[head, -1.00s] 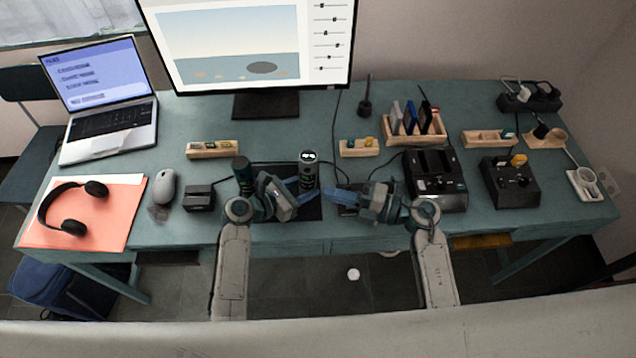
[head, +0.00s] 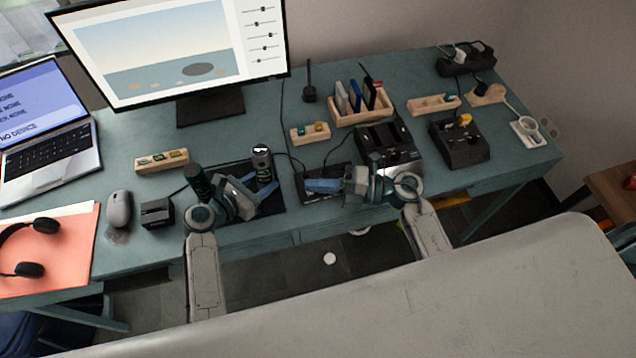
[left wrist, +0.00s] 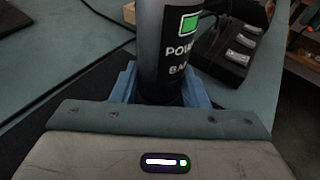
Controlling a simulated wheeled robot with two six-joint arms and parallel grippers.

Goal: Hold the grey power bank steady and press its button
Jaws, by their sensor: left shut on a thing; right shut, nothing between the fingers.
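The grey power bank (head: 262,165) is a dark grey cylinder standing upright on a black mat, with a pale marking near its top. In the left wrist view its body (left wrist: 163,40) shows a green square and the letters "POWER BANK". My left gripper (head: 262,186) is shut on its lower part, with blue fingers (left wrist: 195,92) on both sides of it. My right gripper (head: 310,186) is shut and empty, a little to the right of the power bank and apart from it. The button cannot be made out.
A dark cylinder (head: 196,180) stands left of the power bank, close to my left arm. A small black box (head: 156,213) and a mouse (head: 119,208) lie farther left. A black charger dock (head: 392,150) stands right of my right gripper. The monitor (head: 185,50) is behind.

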